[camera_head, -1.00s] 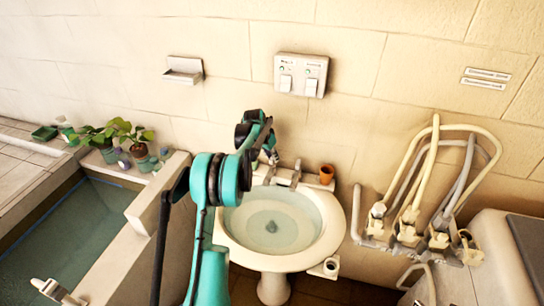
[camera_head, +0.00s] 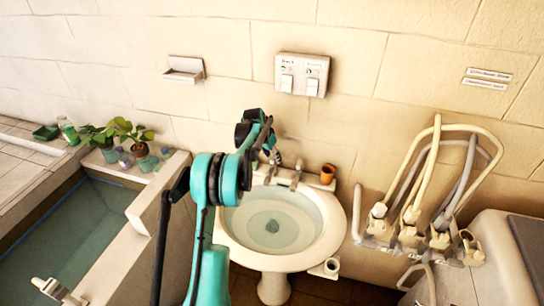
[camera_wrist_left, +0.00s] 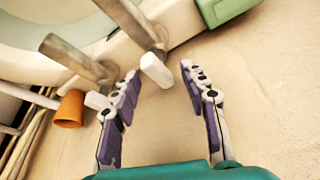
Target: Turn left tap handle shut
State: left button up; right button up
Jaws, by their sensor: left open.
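The left tap (camera_wrist_left: 132,18) is a metal spout on the basin rim, at the top middle of the left wrist view. Its white handle (camera_wrist_left: 155,68) lies between the fingertips of my left gripper (camera_wrist_left: 160,74), which is open, with gaps on both sides. The right tap (camera_wrist_left: 75,58) is further left, and its white handle (camera_wrist_left: 97,101) is close beside the left-hand finger. In the head view my left gripper (camera_head: 270,157) is at the back of the basin (camera_head: 228,232), and my arm partly hides the left tap. The right tap (camera_head: 297,174) shows there. My right gripper is out of view.
An orange cup (camera_head: 327,174) stands on the basin's back right corner, near the right tap. A wall with a switch panel (camera_head: 301,75) rises behind. Hoses on a rack (camera_head: 408,236) stand to the right. A water-filled trough (camera_head: 75,235) and potted plants (camera_head: 125,135) are on the left.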

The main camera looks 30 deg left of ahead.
pick_arm(q)
jog(key=v, duration=1.2)
jog(key=shift+f, duration=0.1)
jog(key=s+d+r+n+t+b, duration=0.1)
jog(key=s+d+r+b, duration=0.1)
jog(key=s+d, duration=0.65)
jog(key=s+d+r+b, duration=0.2)
jog(key=s+d+r, duration=0.1)
jog(key=s+d, duration=0.55)
jog(key=s+d+f+t+b, duration=0.1)
jog(key=s+d+f, duration=0.4)
jog(key=s, duration=0.3)
jog(key=s+d+f+n+b, duration=0.1)
jog(key=s+d+f, duration=0.4)
jog(key=s, duration=0.4)
jog(key=shift+d+f+t+y+b, duration=0.35)
jog(key=shift+d+f+t+y, duration=0.05)
jog(key=shift+f, duration=0.25)
